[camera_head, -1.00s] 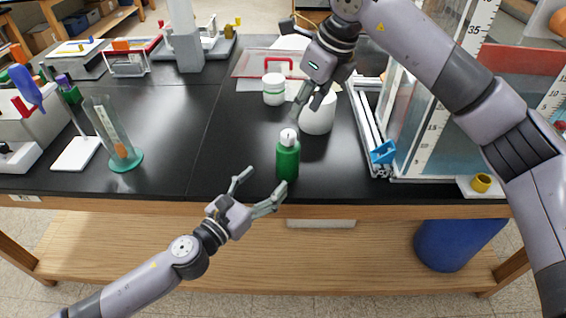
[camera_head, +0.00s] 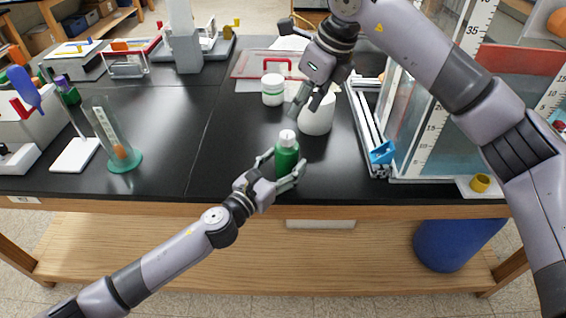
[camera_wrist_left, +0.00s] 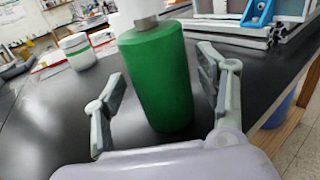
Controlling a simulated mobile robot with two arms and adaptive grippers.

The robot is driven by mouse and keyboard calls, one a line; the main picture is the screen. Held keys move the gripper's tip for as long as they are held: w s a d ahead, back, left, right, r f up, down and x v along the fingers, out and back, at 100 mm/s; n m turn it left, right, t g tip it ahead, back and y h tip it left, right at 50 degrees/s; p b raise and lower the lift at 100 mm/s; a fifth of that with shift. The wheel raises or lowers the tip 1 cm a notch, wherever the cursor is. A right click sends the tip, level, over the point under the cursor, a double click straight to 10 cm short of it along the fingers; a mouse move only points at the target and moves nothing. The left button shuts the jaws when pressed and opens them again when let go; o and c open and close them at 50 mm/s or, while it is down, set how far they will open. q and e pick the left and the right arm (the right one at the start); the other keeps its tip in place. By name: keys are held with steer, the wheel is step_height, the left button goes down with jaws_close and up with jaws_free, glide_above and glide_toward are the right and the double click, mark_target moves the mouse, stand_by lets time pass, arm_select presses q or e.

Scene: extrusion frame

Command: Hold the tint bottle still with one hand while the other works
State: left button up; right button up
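The green tint bottle (camera_head: 287,158) with a white cap stands upright on the black bench near its front edge. My left gripper (camera_head: 279,171) is open around it, one finger on each side. In the left wrist view the green bottle (camera_wrist_left: 160,80) stands between the two spread fingers (camera_wrist_left: 165,100), with a gap visible on both sides. My right gripper (camera_head: 307,105) points down above and behind the bottle, beside a white container (camera_head: 317,116). Its fingers partly cover that container, and I cannot tell whether they touch it.
A white jar with a green band (camera_head: 273,89) stands behind the bottle. An aluminium rail with a blue clamp (camera_head: 382,152) and a clear tank (camera_head: 440,120) are to the right. A cylinder on a green base (camera_head: 125,163) stands left. The bench between is clear.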

mark_target(287, 134)
arm_select(q)
steer(key=c, duration=1.1)
arm_select(e)
steer(key=shift+o, duration=0.2)
arm_select(q)
steer(key=shift+c, duration=0.2)
arm_select(e)
steer(key=shift+o, duration=1.3)
steer(key=shift+w+a+m, duration=0.15)
steer(key=shift+m, duration=0.15)
steer(key=shift+o, duration=0.4)
steer(key=shift+w+a+m+g+h, duration=0.25)
steer(key=shift+m+g+h, duration=0.05)
steer(key=shift+m, duration=0.2)
steer(key=f+m+h, duration=0.1)
steer(key=f+m, duration=0.2)
steer(key=w+a+f+m+g, duration=0.1)
steer(key=f+m, duration=0.2)
steer(key=a+f+m+h, duration=0.1)
steer(key=f+m, duration=0.2)
steer(key=shift+w+a+f+g+h, duration=0.2)
steer(key=shift+w+g+h, duration=0.1)
steer(key=shift+g, duration=0.1)
